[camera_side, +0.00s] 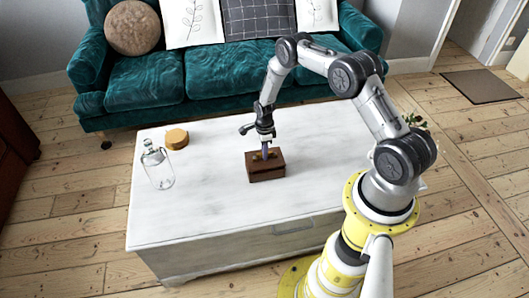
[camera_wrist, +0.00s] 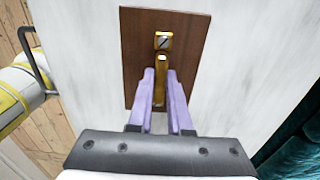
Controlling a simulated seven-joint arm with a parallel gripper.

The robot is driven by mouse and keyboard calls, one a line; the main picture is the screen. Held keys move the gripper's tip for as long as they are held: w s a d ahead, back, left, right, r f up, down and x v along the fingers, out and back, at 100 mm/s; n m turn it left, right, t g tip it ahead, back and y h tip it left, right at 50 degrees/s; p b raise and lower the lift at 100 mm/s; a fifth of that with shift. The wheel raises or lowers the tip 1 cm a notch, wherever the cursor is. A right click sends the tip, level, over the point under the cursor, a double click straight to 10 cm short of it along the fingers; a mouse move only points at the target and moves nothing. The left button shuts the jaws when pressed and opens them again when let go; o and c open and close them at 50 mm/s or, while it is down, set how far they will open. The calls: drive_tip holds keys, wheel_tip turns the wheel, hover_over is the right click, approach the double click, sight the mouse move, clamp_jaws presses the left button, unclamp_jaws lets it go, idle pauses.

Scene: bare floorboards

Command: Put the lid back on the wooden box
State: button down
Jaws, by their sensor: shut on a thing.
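The dark brown wooden box (camera_side: 267,173) stands on the white table, below my gripper (camera_side: 265,153). In the wrist view the lid (camera_wrist: 138,45) is a flat brown rectangle with a brass handle (camera_wrist: 163,62) along its middle. The purple fingers of my gripper (camera_wrist: 160,88) are shut on the brass handle. In the side view the lid is at the top of the box, but I cannot tell whether it rests flush or sits slightly above it. The box walls are hidden beneath the lid in the wrist view.
A clear glass bottle (camera_side: 158,168) stands at the table's left, with a round wooden container (camera_side: 176,138) behind it. The white tabletop (camera_side: 210,205) is clear around the box. A teal sofa (camera_side: 215,75) stands behind the table.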

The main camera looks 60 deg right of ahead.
drive_tip(key=shift+f, duration=0.8)
idle(0.4)
drive_tip(key=c, duration=0.8)
unclamp_jaws()
drive_tip(key=shift+o, duration=0.2)
drive_tip(key=shift+r, duration=3.5)
